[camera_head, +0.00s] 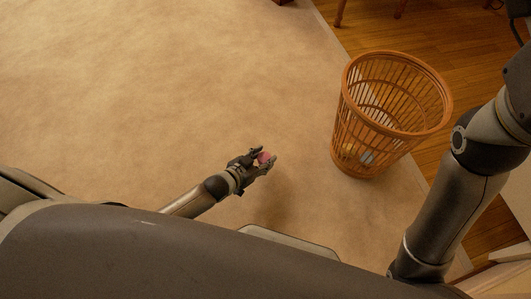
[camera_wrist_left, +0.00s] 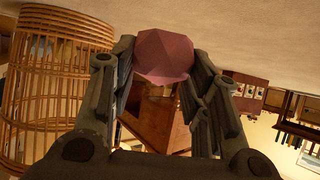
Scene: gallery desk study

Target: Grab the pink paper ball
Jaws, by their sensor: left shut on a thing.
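The pink paper ball (camera_head: 264,157) is between the fingertips of my left gripper (camera_head: 262,162) in the head view. The left gripper is shut on it and appears to hold it above the tan carpet; a shadow lies below and to the right. In the left wrist view the faceted pink ball (camera_wrist_left: 164,55) sits between the tips of my left gripper's two fingers (camera_wrist_left: 160,72). My right arm shows at the right of the head view, but its gripper is out of view.
A slatted orange-brown wastebasket (camera_head: 341,122) stands right of the left gripper, with some crumpled pieces inside. It also shows in the left wrist view (camera_wrist_left: 45,85). Open carpet (camera_head: 150,80) lies to the left and behind. Wooden floor (camera_head: 440,45) is beyond the carpet's edge.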

